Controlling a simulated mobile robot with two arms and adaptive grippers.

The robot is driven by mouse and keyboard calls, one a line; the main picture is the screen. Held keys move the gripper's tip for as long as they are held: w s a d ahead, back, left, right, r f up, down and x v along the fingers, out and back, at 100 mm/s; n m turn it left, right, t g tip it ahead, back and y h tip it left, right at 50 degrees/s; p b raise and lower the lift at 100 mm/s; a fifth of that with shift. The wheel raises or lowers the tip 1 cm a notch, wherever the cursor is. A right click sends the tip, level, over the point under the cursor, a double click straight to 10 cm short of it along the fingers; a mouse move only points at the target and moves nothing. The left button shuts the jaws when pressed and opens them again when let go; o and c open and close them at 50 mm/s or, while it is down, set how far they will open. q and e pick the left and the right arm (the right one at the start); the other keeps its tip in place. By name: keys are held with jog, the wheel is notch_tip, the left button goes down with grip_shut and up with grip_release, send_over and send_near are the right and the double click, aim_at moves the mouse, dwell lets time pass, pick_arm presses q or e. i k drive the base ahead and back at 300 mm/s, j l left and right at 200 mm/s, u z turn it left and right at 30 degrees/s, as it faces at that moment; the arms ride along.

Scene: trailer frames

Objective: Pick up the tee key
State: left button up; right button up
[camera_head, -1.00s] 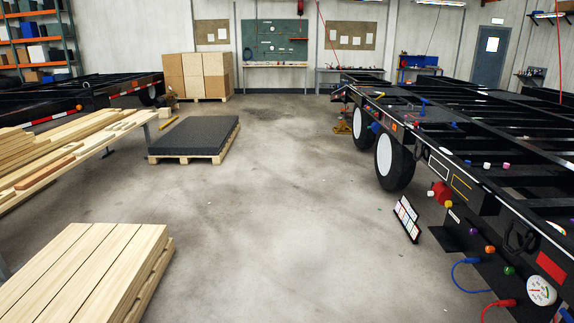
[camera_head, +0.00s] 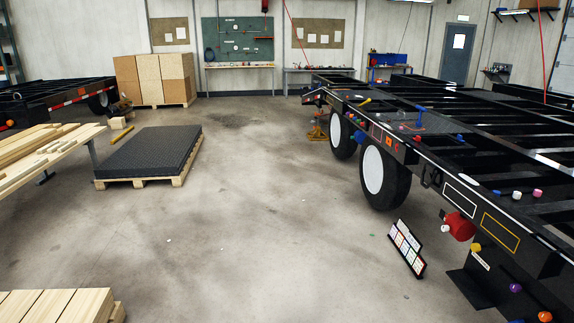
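A blue T-shaped piece (camera_head: 421,114), which looks like the tee key, stands upright on the top of the black trailer frame (camera_head: 455,180) on the right. It is small and far off, so its details are hard to tell. Neither of my grippers is in view.
Trailer wheels (camera_head: 385,178) and a leaning card stand (camera_head: 406,249) edge the open concrete floor (camera_head: 250,220). A pallet with dark sheets (camera_head: 150,153), a lumber table (camera_head: 45,150) and a plank stack (camera_head: 55,305) are on the left. A red cylinder (camera_head: 459,226) sticks out from the trailer side.

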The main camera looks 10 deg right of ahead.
aim_at(418, 124)
jog(key=i+z, duration=0.15)
jog(key=i, duration=0.45)
jog(key=i+z, duration=0.15)
jog(key=i, duration=0.4)
jog(key=i+j+z, duration=0.15)
jog(key=i, duration=0.45)
jog(key=i+j+z, duration=0.1)
jog(key=i, duration=0.45)
jog(key=i+z, duration=0.2)
jog(key=i, duration=0.25)
jog(key=i+z, duration=0.2)
jog(key=i, duration=0.3)
jog(key=i+j+z, duration=0.15)
jog(key=i, duration=0.3)
jog(key=i+j+z, duration=0.2)
jog(key=i, duration=0.25)
jog(key=i+j+z, duration=0.2)
jog(key=i, duration=0.25)
